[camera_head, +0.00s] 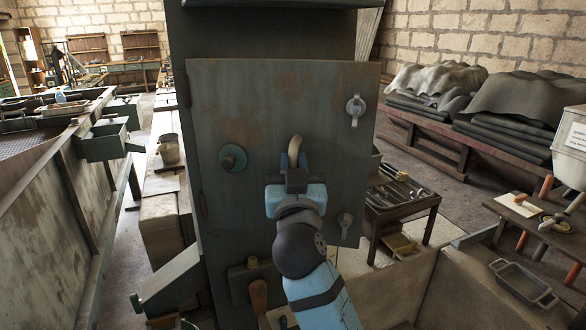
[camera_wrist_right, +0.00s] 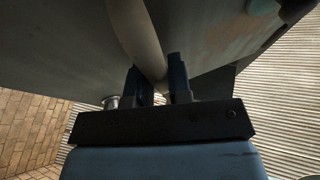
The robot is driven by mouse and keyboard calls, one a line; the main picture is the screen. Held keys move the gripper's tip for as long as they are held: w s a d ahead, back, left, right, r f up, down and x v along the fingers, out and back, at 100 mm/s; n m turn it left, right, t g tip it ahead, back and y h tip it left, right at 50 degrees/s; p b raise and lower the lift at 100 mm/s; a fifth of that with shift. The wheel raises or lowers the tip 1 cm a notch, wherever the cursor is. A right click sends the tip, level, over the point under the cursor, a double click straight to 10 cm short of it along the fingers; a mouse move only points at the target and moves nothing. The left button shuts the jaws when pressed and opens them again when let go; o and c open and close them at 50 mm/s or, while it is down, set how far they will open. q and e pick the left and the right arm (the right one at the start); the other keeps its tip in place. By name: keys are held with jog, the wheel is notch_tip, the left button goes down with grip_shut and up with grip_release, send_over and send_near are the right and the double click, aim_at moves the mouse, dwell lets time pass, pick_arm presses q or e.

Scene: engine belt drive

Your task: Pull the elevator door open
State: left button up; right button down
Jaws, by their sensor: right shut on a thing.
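The elevator door (camera_head: 265,95) is a grey-green, rust-marked metal panel on the front of a tall dark housing (camera_head: 270,25). Its hinges seem to be on its left edge. A curved pale handle (camera_head: 294,147) stands out from the middle of the door. My right gripper (camera_head: 295,168) is shut on the handle. In the right wrist view the handle (camera_wrist_right: 148,40) runs down between the two fingers (camera_wrist_right: 160,85). The gripper hides the handle's lower part. I cannot tell whether the door stands slightly ajar. My left gripper is not in view.
Two latches (camera_head: 356,107) sit near the door's right edge, and a round green knob (camera_head: 232,158) is left of the handle. A tool table (camera_head: 405,205) stands close behind on the right. A metal trough (camera_head: 50,200) runs along the left. Some floor (camera_head: 450,215) is clear at right.

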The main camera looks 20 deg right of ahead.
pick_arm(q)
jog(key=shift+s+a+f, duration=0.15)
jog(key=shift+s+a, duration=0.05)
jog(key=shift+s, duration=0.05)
pick_arm(e)
jog(key=shift+s+a, duration=0.25)
jog(key=c, duration=1.1)
grip_release()
jog(key=shift+a, duration=0.1)
jog(key=shift+o, duration=0.2)
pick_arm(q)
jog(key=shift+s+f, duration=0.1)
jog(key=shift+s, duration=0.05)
pick_arm(e)
jog(key=shift+f, duration=0.1)
